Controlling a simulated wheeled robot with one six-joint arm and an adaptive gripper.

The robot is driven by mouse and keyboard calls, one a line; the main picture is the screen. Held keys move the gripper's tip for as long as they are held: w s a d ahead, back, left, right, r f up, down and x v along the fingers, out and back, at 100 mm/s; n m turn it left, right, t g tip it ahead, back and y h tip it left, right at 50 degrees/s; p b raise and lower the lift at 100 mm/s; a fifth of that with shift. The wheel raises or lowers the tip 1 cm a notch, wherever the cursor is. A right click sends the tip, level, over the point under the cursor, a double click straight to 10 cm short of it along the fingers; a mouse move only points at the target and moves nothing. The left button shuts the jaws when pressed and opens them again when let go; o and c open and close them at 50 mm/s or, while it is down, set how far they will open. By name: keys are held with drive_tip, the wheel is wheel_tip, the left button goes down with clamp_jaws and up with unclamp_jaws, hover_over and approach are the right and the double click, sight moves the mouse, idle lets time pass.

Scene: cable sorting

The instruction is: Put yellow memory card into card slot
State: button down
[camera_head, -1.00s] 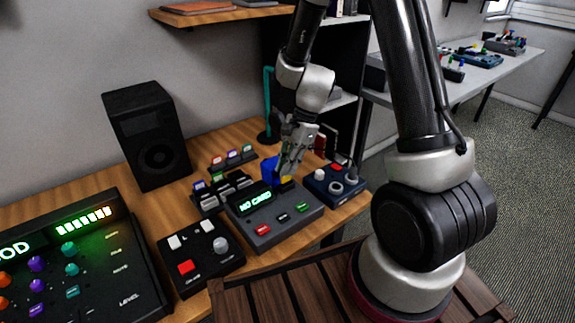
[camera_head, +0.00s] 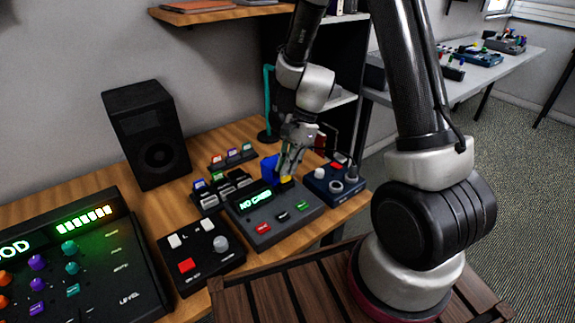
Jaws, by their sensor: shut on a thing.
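My gripper (camera_head: 285,174) points down over the back of a grey device (camera_head: 268,229) whose green display (camera_head: 254,198) reads NO CARD. The gripper is shut on the yellow memory card (camera_head: 286,181), which shows as a small yellow patch at the fingertips, close above or at the device's rear right top. The card slot itself is hidden behind the fingers, so I cannot tell whether the card touches it.
A card holder with several cards (camera_head: 233,160) stands behind the device. A blue box (camera_head: 336,184) with knobs is close on the right. A black button box (camera_head: 201,255), a large mixer (camera_head: 85,262) and a speaker (camera_head: 150,135) are to the left.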

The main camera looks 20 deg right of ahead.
drive_tip(key=shift+f, duration=1.1)
idle(0.4)
drive_tip(key=c, duration=1.5)
unclamp_jaws()
drive_tip(key=shift+c, duration=0.9)
drive_tip(key=shift+o, duration=0.3)
drive_tip(key=shift+w, duration=0.1)
